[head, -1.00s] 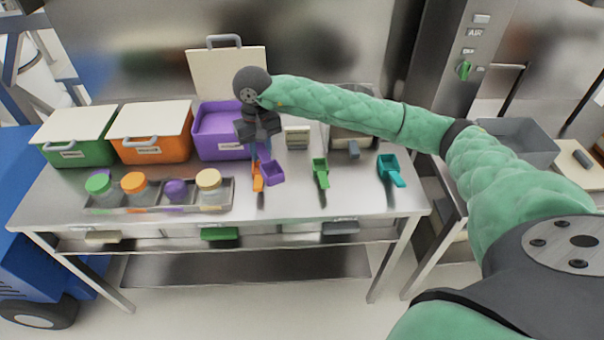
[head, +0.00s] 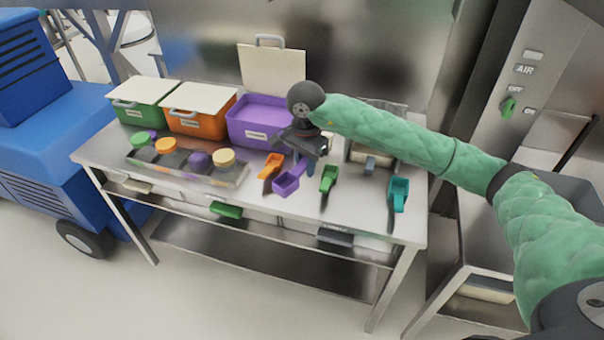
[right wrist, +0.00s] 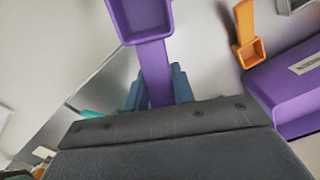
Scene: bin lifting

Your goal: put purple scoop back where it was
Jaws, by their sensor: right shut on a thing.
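The purple scoop (head: 288,182) is in my right gripper (head: 308,166), just above or at the table top in the head view; whether it touches is hard to tell. In the right wrist view the purple scoop (right wrist: 154,60) has its handle between the blue fingers (right wrist: 158,88) and its cup pointing away from the gripper. The orange scoop (head: 270,166) lies just left of it, and the green scoop (head: 328,179) just right. The teal scoop (head: 398,193) lies farther right. The purple bin (head: 262,133), behind the gripper, has its lid (head: 272,68) raised. My left gripper is not in view.
A tray (head: 186,170) with several lidded jars stands at the table's front left. Closed green (head: 143,114) and orange (head: 200,123) bins stand behind it. A grey bin with a lid sits behind my right forearm. The AIR panel (head: 517,95) stands at the right.

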